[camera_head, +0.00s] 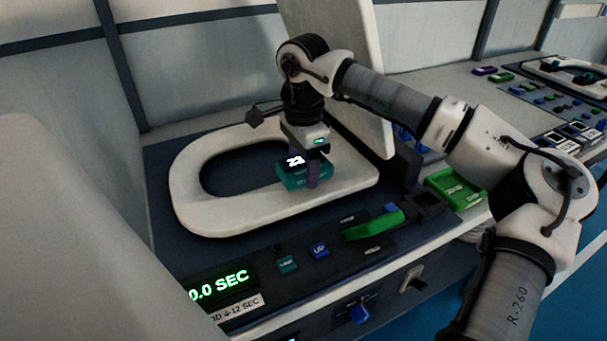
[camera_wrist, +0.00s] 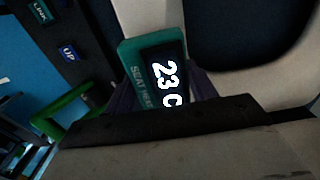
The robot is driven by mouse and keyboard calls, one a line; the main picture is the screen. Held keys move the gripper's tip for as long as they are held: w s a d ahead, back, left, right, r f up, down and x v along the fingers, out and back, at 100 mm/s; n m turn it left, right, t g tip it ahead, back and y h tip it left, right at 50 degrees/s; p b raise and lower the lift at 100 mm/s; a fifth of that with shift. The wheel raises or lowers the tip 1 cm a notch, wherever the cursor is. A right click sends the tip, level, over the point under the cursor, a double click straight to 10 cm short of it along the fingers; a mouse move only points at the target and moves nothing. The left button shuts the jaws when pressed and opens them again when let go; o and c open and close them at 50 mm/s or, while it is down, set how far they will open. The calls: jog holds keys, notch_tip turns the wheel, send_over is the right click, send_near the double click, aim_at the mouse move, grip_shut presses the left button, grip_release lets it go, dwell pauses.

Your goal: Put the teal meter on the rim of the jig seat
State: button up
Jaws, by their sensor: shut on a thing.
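The teal meter (camera_head: 306,178) has a dark display with glowing digits and sits between the fingers of my gripper (camera_head: 312,172). In the wrist view the meter (camera_wrist: 142,62) reads "23 C", and one gripper finger shows on each side of it. The jig seat (camera_head: 205,216) is a white oval ring around a dark opening. The meter is over the front right part of the seat's rim. I cannot tell whether its underside touches the rim. The rim also shows in the wrist view (camera_wrist: 240,85), beyond the meter.
A raised white lid (camera_head: 345,60) stands behind my gripper. In front of the seat are a green handle (camera_head: 374,225), a blue UP button (camera_head: 319,251) and a timer display (camera_head: 220,287). A green tray (camera_head: 455,188) is at the right. The rim's left side is clear.

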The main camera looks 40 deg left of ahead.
aim_at(303, 164)
jog(key=shift+f, duration=1.5)
jog(key=o, duration=1.1)
jog(key=shift+r, duration=0.15)
notch_tip(303, 164, up, 8)
jog(key=shift+f, duration=0.25)
